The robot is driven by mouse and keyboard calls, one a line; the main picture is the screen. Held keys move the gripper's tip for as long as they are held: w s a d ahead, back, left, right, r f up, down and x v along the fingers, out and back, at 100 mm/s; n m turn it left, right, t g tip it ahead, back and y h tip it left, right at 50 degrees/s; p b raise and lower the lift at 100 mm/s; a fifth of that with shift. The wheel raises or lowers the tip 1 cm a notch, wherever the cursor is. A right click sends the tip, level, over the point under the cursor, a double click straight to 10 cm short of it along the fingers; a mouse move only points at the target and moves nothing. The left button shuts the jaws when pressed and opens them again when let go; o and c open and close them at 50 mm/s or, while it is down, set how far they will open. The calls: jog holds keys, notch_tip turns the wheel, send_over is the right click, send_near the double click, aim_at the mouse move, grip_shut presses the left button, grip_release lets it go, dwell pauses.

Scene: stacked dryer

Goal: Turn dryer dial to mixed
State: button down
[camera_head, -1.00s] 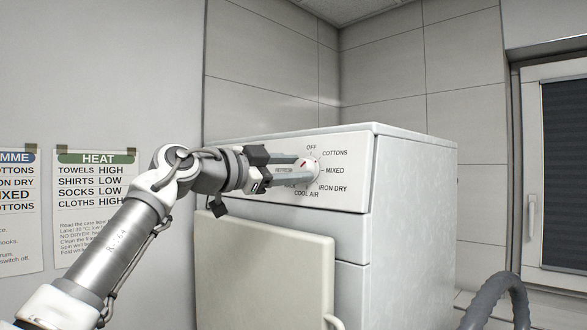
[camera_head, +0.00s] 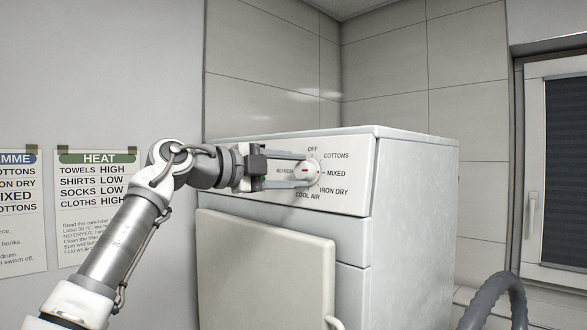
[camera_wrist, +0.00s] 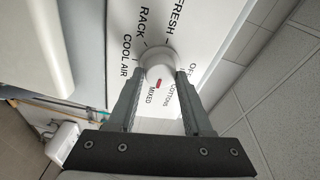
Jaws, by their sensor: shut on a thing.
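The round white dial (camera_head: 308,171) with a red mark is on the right part of the dryer's front panel (camera_head: 345,190). My gripper (camera_head: 309,170) reaches it from the left, one finger above and one below, and is shut on it. In the head view the red mark lies about level, in line with the MIXED label (camera_head: 336,173) at the right. In the wrist view the dial (camera_wrist: 158,66) sits between both fingertips, and its red mark points down, towards MIXED (camera_wrist: 151,97), with COTTONS beside it. The fingers hide parts of the panel.
Posters (camera_head: 97,205) hang on the left wall. A grey hose (camera_head: 495,295) is at lower right, and a window (camera_head: 560,170) is at far right.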

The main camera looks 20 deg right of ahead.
dwell(0.5)
jog(key=shift+c, duration=1.6)
grip_release()
jog(key=s+a+r, duration=0.1)
jog(key=s+a, duration=0.2)
jog(key=a, duration=1.4)
jog(key=shift+b, duration=0.4)
